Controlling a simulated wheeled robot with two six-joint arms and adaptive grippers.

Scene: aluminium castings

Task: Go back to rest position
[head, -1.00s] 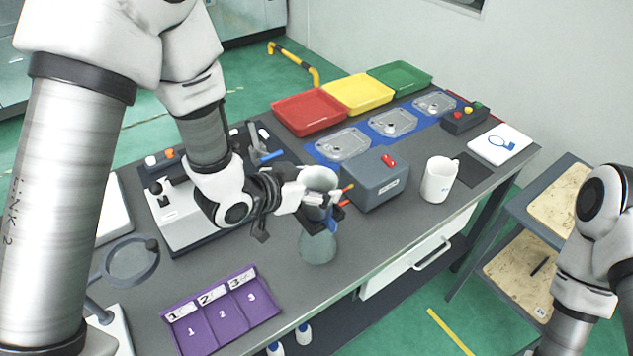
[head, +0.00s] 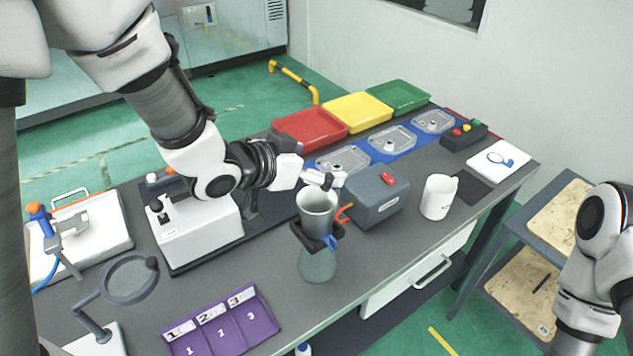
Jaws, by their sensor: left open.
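My left gripper (head: 328,178) is open and empty, just behind the rim of a grey metal cup (head: 317,212). In the picture its fingertips lie close to the rim; I cannot tell whether they touch it. The cup sits upright in a dark collar with a blue part (head: 318,236), above a translucent grey-green vessel (head: 318,266) on the dark table (head: 385,245). My right arm shows at the right edge; its gripper is outside the picture.
A grey box with a red button (head: 376,198) and a white mug (head: 438,197) stand right of the cup. Grey castings (head: 392,138) lie on a blue mat behind. A purple numbered tray (head: 222,322), a magnifier (head: 130,277) and a white device (head: 198,232) stand left.

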